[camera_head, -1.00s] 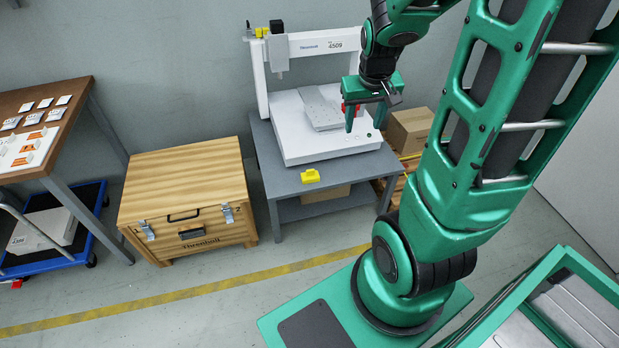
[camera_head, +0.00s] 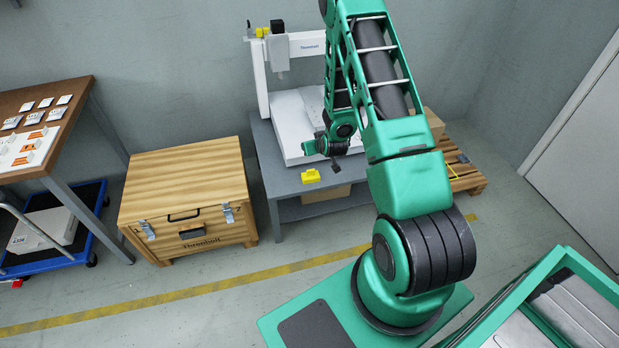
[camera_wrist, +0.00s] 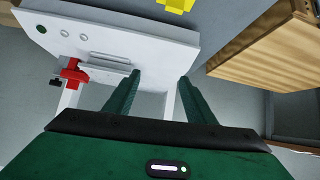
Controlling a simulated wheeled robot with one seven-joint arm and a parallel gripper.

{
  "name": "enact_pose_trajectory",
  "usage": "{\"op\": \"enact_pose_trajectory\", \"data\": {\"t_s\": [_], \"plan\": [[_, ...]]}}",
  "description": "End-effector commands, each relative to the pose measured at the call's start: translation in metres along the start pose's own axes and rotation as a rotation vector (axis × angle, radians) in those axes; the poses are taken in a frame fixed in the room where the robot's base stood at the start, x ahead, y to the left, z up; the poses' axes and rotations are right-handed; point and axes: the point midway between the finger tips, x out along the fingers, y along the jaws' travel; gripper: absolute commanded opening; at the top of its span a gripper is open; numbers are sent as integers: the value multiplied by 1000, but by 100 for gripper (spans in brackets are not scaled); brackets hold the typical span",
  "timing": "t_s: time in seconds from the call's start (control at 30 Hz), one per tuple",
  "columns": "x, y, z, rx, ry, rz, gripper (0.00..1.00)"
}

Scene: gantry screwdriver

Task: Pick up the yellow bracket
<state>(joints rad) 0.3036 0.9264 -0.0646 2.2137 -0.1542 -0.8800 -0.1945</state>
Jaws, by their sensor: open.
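The yellow bracket (camera_head: 310,176) lies on the front edge area of the grey table (camera_head: 284,184), in front of the white gantry machine. In the wrist view the bracket (camera_wrist: 176,5) is cut off by the top edge. My gripper (camera_head: 312,147) is above the table, just behind and above the bracket in the head view, partly hidden by my arm. In the wrist view my gripper (camera_wrist: 158,85) shows two green fingers apart with nothing between them. It does not touch the bracket.
The white gantry machine (camera_head: 262,90) stands on the table behind the bracket, close to my gripper. A wooden crate (camera_head: 188,196) stands to the left of the table. A pallet (camera_head: 466,178) lies to the right.

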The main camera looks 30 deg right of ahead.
Motion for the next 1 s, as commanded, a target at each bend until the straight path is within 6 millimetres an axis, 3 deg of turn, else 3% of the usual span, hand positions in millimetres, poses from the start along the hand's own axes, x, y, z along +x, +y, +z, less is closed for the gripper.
{"op": "enact_pose_trajectory", "data": {"t_s": [0.03, 0.2, 0.5, 0.73, 1.0], "plan": [[12, -3, 16, 7, 21, -1, 50], [40, -12, 58, 33, 122, 6, 50], [57, -18, 119, 80, 264, 40, 50], [62, -17, 132, 95, 303, 57, 50], [98, -14, 121, 96, 304, 58, 50]]}}
